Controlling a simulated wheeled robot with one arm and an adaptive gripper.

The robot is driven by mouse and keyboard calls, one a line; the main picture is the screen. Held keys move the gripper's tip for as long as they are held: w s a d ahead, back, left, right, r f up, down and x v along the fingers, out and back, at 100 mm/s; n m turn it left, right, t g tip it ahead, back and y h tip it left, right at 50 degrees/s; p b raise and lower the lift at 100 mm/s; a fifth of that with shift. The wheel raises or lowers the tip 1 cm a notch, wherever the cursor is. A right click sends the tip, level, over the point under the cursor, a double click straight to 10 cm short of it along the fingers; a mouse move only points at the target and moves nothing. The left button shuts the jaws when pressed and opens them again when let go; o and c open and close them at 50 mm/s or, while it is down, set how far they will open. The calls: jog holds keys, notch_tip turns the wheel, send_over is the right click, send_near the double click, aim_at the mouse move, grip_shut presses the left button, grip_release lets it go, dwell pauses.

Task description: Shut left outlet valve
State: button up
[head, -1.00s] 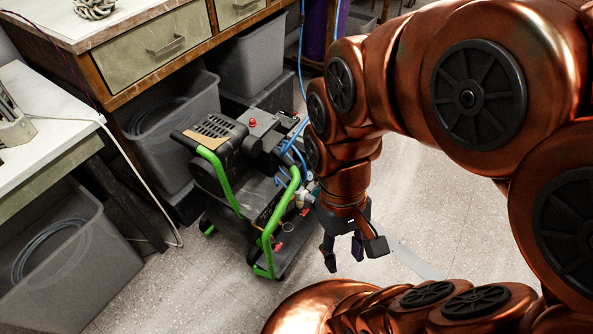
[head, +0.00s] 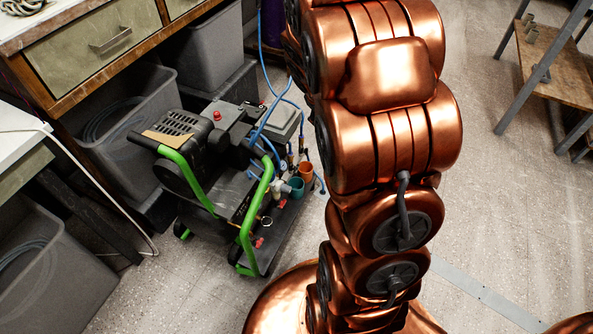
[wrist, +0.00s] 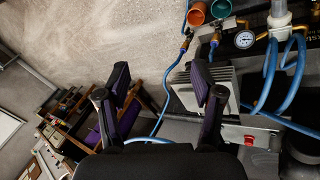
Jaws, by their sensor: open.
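The compressor (head: 172,178), dark with green tube handles, stands on the floor left of my arm in the head view. At its right end are blue hoses, small fittings, an orange cup-shaped part (head: 306,170) and a teal one (head: 296,187). In the wrist view the orange part (wrist: 197,13) and teal part (wrist: 220,8) sit at the top edge, with brass fittings (wrist: 186,44) and a round gauge (wrist: 244,40) close by. I cannot tell which fitting is the left outlet valve. My gripper (wrist: 160,80) is open and empty, apart from these fittings; my arm hides it in the head view.
Grey bins (head: 130,140) stand under the wooden workbench (head: 95,45) behind the compressor. A blue hose (head: 262,45) rises from the compressor. A metal-legged stand with a wooden shelf (head: 556,70) is at the upper right. The floor (head: 500,220) right of my arm is clear.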

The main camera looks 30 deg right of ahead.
jog(key=w+d+f+n+t+b, duration=0.2)
jog(key=w+d+f, duration=0.6)
jog(key=d, duration=0.1)
jog(key=n+t+y+b, duration=0.5)
jog(key=t+y, duration=0.6)
jog(key=y, duration=0.3)
send_near(296, 168)
jog(key=w, duration=0.2)
jog(key=shift+s+a+b+x, duration=0.15)
jog(key=shift+b+x, duration=0.25)
jog(key=shift+x, duration=0.95)
jog(key=shift+a+b+x, duration=0.15)
jog(key=shift+b+x, duration=0.2)
jog(key=shift+x, duration=1)
jog(key=shift+s+a+b+x, duration=0.1)
jog(key=shift+b+x, duration=0.3)
jog(key=shift+x, duration=0.95)
